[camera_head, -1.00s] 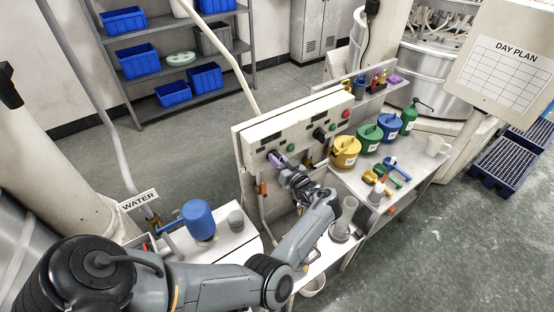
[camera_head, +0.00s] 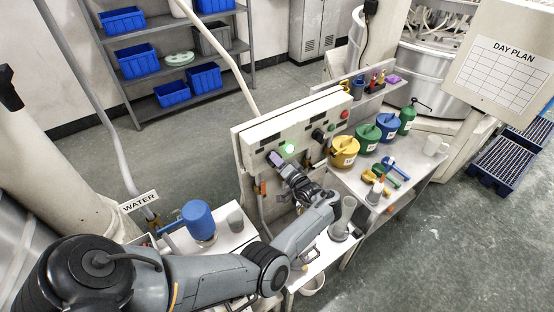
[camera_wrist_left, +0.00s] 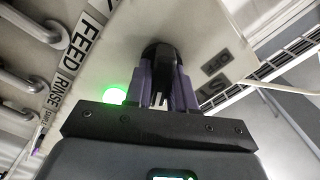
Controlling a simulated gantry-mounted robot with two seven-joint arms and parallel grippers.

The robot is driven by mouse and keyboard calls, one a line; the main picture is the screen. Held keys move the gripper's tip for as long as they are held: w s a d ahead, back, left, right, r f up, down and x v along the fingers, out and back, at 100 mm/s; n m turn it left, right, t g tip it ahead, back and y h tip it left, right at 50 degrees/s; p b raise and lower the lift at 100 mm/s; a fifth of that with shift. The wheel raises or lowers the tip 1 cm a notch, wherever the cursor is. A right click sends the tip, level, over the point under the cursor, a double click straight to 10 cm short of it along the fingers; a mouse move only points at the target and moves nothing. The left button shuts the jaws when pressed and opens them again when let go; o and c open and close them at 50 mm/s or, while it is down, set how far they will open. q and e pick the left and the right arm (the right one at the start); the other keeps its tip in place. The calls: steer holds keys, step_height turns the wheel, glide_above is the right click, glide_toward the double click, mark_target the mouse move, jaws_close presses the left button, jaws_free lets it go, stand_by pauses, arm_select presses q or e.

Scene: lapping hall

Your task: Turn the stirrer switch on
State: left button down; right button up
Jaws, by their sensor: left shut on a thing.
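The stirrer switch (camera_wrist_left: 158,53) is a black knob on the white control panel (camera_head: 256,139), close to a partly hidden label that begins "ST". My left gripper (camera_head: 277,159) reaches the panel's left part. In the left wrist view its purple fingers (camera_wrist_left: 161,82) stand on both sides of the knob and are shut on it. The green lamp (camera_head: 289,149) beside the gripper glows brightly, and the glow also shows in the left wrist view (camera_wrist_left: 115,96). The gripper hides the knob in the head view. My right gripper is not seen.
Another black knob (camera_head: 318,134) and a red button (camera_head: 345,114) sit farther right on the panel. Yellow (camera_head: 344,152), green and blue lidded pots stand on the bench to the right. A blue container (camera_head: 198,220) stands at the left. A grey cylinder is near my forearm.

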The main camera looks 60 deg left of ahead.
arm_select(q)
steer(key=shift+m, duration=0.3)
steer(key=c, duration=1)
jaws_free()
steer(key=shift+c, duration=0.2)
steer(key=d+b, duration=0.3)
steer(key=d, duration=0.8)
steer(key=shift+w, duration=0.35)
steer(key=shift+a, duration=0.1)
